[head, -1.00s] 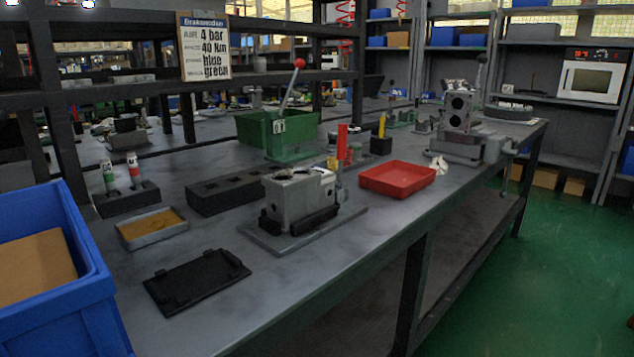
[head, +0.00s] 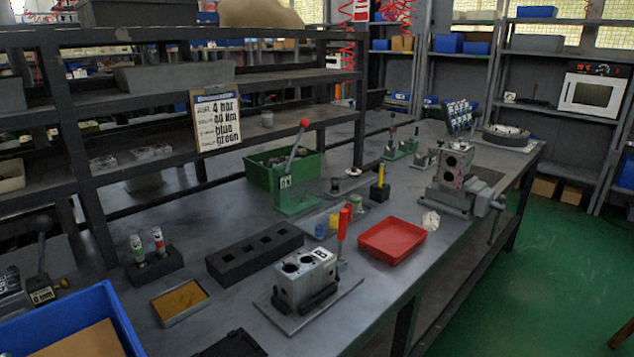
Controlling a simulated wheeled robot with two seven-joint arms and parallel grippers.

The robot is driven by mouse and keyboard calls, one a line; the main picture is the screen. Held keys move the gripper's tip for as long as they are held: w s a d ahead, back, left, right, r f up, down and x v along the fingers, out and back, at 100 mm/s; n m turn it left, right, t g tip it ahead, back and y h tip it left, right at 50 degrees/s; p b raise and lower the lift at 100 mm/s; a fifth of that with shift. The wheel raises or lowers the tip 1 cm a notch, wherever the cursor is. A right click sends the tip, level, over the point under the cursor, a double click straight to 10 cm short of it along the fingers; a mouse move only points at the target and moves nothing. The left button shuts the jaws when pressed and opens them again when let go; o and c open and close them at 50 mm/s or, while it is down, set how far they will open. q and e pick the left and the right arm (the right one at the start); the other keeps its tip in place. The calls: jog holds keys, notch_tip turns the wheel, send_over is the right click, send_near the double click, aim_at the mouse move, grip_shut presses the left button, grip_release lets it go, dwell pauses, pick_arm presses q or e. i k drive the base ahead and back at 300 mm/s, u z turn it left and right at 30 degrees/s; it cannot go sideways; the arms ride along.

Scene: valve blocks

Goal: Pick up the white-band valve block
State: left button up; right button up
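A grey metal valve block (head: 305,280) with two round bores on top and a white label marked "B" sits in a dark fixture on a flat plate (head: 290,318) near the bench's front edge. Another grey block (head: 453,165) with round bores on its face is held in a vise (head: 447,200) farther right. I cannot make out a white band on either block. Neither of my grippers is in view.
A red tray (head: 392,240) lies between the two blocks. A black rack with square holes (head: 254,255), a yellow-filled tray (head: 180,301) and a pen holder (head: 154,265) stand left. A blue bin (head: 110,320) is at lower left. Green floor (head: 500,300) is clear on the right.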

aim_at(300, 276)
jog(key=u, duration=3.25)
jog(key=k, duration=1)
jog(key=z, duration=1.5)
